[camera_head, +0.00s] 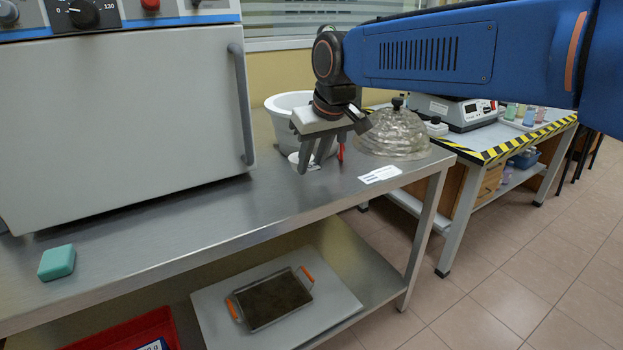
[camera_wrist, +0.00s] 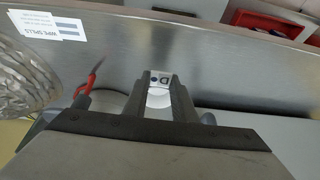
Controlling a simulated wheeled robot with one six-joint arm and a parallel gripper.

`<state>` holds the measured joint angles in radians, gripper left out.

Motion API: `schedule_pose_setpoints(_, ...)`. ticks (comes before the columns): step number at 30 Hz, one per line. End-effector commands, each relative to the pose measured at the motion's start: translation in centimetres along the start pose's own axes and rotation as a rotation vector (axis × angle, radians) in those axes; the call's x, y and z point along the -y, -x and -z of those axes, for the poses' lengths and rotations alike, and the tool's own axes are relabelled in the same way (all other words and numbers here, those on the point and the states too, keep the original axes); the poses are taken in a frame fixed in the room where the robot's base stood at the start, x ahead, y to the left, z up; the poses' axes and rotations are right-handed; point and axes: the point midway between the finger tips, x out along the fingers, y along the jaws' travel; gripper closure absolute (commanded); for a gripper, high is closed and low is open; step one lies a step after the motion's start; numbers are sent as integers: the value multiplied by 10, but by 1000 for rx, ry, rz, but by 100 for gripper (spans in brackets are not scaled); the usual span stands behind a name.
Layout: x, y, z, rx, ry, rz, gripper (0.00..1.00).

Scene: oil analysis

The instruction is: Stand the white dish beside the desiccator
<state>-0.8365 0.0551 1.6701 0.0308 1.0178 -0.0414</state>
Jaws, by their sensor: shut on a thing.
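My gripper (camera_head: 312,163) points down over the steel bench, near its back. It is shut on the white dish (camera_head: 296,159), a small white piece showing beside and between the fingers. I cannot tell whether the dish touches the bench. The desiccator (camera_head: 394,134), a clear ribbed glass dome with a black knob, stands to the right of my gripper; its glass also shows at the left of the wrist view (camera_wrist: 22,75).
A white tub (camera_head: 282,112) stands close behind my gripper. A red-handled tool (camera_wrist: 82,88) lies between gripper and desiccator. A white label card (camera_head: 380,174) lies at the bench's front edge. An oven (camera_head: 120,125) fills the left. The bench before the oven is mostly clear.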

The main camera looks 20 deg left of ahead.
Motion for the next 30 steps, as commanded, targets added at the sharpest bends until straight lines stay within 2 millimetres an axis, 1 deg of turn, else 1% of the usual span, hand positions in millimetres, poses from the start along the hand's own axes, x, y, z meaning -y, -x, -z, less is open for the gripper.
schedule_pose_setpoints(7,0,-16,-7,1,0,0,100)
schedule_pose_setpoints(13,-1,-38,-16,1,0,0,100)
schedule_pose_setpoints(25,-1,-43,-18,0,0,0,100)
schedule_pose_setpoints(26,-1,-43,-18,0,0,0,71)
schedule_pose_setpoints(27,-1,-43,-18,0,0,0,61)
schedule_pose_setpoints(28,-1,-43,-18,0,0,0,57)
schedule_pose_setpoints(30,-1,-43,-18,0,0,0,57)
